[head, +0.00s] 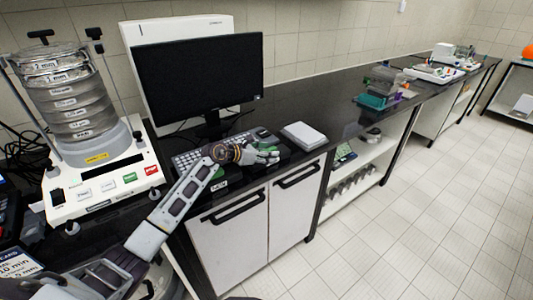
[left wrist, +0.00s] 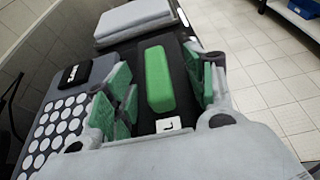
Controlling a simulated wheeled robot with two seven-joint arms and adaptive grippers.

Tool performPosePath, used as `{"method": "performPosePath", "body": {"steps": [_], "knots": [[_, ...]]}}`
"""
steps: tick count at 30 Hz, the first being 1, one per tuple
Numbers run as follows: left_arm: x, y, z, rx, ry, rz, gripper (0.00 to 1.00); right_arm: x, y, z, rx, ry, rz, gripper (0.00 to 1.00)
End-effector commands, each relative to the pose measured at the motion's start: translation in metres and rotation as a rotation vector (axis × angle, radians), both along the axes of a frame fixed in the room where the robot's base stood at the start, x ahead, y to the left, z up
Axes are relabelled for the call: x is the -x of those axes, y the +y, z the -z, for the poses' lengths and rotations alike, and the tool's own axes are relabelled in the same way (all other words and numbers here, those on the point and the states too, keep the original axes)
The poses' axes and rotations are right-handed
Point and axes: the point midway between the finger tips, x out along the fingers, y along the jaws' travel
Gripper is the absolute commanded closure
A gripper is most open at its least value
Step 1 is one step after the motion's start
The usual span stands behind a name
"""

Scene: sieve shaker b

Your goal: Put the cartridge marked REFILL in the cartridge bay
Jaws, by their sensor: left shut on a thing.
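My left gripper (head: 268,156) reaches over the counter in front of the keyboard. A white tag with a dark mark (left wrist: 168,124) shows just below the block in that view. I cannot pick out the cartridge bay in either view. My right gripper is not in view.
A sieve shaker (head: 105,185) with stacked sieves stands at the left. Cabinets (head: 240,230) are below the counter. The counter farther right has bare stretches.

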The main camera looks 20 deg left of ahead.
Motion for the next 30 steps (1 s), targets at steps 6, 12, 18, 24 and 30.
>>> {"method": "performPosePath", "body": {"steps": [6,12,18,24,30], "knots": [[0.000,0.000,0.000,0.000,0.000,0.000,0.24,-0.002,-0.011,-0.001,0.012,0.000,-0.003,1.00],[0.000,0.000,0.000,0.000,0.000,0.000,0.24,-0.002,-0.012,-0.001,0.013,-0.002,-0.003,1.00],[0.000,0.000,0.001,0.000,0.000,0.000,0.24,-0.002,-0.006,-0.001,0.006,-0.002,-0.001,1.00],[0.000,-0.001,0.001,0.000,0.000,0.001,0.24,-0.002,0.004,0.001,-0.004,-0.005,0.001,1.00],[0.005,0.005,-0.001,-0.002,0.000,-0.001,0.24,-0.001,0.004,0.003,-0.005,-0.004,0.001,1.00]]}}
